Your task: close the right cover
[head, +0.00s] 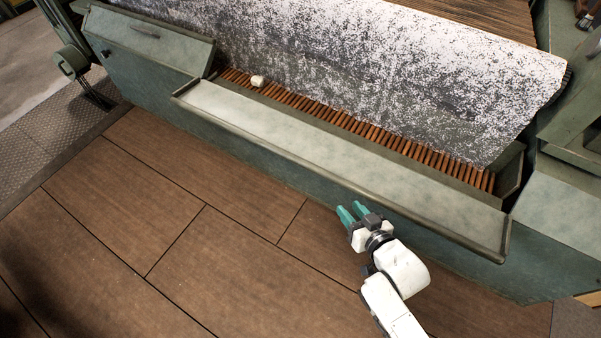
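A long grey-green cover (340,165) lies folded outward along the front of the machine and is open. It exposes a trough of brown wooden slats (400,150) behind it. I take this to be the right cover; a shorter cover (150,40) at the upper left is shut. My gripper (349,207) has two teal fingers with a small gap between them. It is open and empty, in front of the cover's outer edge and to the right of its middle. In this view the fingers appear just short of the edge; I cannot tell their height.
A small pale lump (258,81) lies on the slats near the trough's left end. A speckled white-grey sheet (400,60) slopes down behind the trough. A green housing (565,205) stands at the right. The brown tiled floor (190,215) in front is clear.

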